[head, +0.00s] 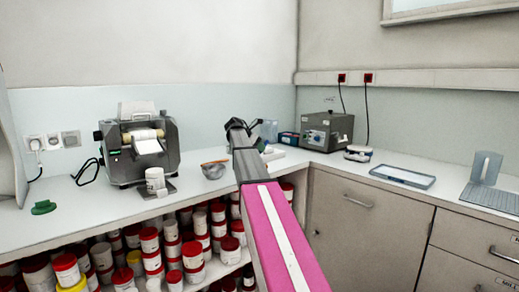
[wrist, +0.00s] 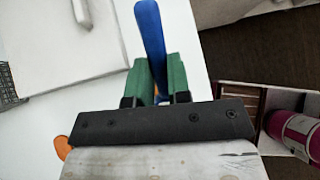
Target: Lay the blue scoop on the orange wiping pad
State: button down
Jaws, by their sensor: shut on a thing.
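My gripper (wrist: 160,82) has green fingers and is shut on the blue scoop (wrist: 150,35). A long blue part sticks out past the fingertips in the wrist view; the rest is hidden between and behind the fingers. In the head view my gripper (head: 240,128) is a dark shape above the back counter, and I cannot make out the scoop there. A small orange patch (wrist: 62,148) shows at the lower left of the wrist view, partly covered by my gripper's body. I cannot tell whether it is the orange wiping pad.
The white counter (head: 105,213) holds a label printer (head: 140,148), a white tub (head: 155,180), a grey bowl (head: 213,170) with orange at its rim, and a green lid (head: 43,207). A grey instrument (head: 327,132) and a blue-edged tray (head: 402,176) stand right. Red-lidded tubs (head: 150,241) fill the shelf below.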

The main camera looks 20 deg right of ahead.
jog(key=shift+f, duration=0.6)
jog(key=c, duration=1.1)
grip_release()
jog(key=shift+r, duration=0.1)
jog(key=shift+r, duration=0.25)
jog(key=v, duration=1.2)
jog(key=shift+r, duration=0.35)
